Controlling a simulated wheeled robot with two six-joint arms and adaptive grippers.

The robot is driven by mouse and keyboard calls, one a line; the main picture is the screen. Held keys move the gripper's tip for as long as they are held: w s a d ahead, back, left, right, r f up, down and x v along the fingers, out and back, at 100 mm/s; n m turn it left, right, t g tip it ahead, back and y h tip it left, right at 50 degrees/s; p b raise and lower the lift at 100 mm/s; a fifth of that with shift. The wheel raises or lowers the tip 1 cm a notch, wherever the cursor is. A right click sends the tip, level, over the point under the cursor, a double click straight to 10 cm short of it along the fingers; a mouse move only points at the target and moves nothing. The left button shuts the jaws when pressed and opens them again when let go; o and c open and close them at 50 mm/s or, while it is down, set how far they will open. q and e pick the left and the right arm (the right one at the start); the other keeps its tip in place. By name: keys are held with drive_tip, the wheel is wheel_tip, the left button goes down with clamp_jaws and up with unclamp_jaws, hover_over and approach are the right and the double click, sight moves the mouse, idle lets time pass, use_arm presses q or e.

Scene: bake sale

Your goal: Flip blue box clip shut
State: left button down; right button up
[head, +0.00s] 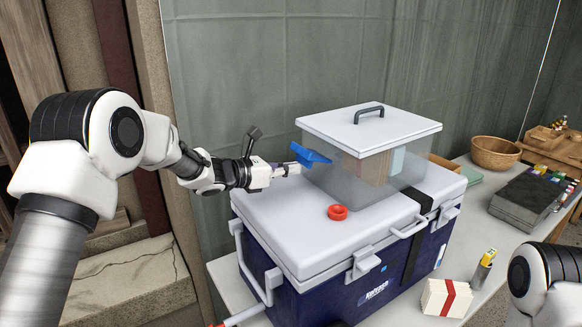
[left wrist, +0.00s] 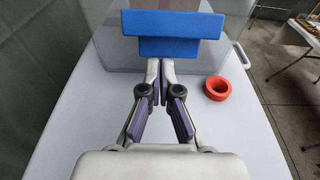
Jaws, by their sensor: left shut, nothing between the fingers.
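The clear box (head: 360,165) with a white lid (head: 345,128) and grey handle stands on top of a white-lidded cooler. Its blue clip (head: 311,156) sticks out at an angle from the box's left side, below the lid edge. In the left wrist view the blue clip (left wrist: 172,30) fills the upper middle, in front of the clear wall. My left gripper (head: 296,168) is shut and empty, its fingertips just below the clip. In the left wrist view its fingertips (left wrist: 160,66) are together at the clip's lower edge; I cannot tell whether they touch it. My right gripper is out of view.
A red ring (head: 338,212) lies on the cooler lid (head: 290,225), right of my left gripper. The cooler has a black strap (head: 412,240). The table at right holds a wooden bowl (head: 495,152), a dark case (head: 524,200), red-banded cards (head: 446,298) and a pen cup (head: 480,272).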

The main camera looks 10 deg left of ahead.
sight(297, 151)
use_arm(q)
drive_tip(key=r+g+y+p, duration=0.1)
drive_tip(key=p, duration=0.1)
drive_tip(key=r+g+y+p, duration=0.1)
drive_tip(key=r+p, duration=0.1)
drive_tip(key=p, duration=0.1)
drive_tip(key=r+p, duration=0.2)
drive_tip(key=shift+w+d+g+y, duration=0.15)
drive_tip(key=shift+d+g+y, duration=0.1)
drive_tip(key=shift+g+y, duration=0.15)
drive_tip(key=shift+w+d+r, duration=0.3)
drive_tip(key=shift+w+r, duration=0.05)
drive_tip(key=shift+r, duration=0.2)
drive_tip(key=shift+w+d+r, duration=0.3)
drive_tip(key=shift+r, duration=0.25)
drive_tip(key=shift+w+d+r, duration=0.3)
drive_tip(key=shift+w+r, duration=0.05)
drive_tip(key=shift+r, duration=0.2)
drive_tip(key=shift+r+p, duration=0.8)
drive_tip(key=shift+r, duration=0.05)
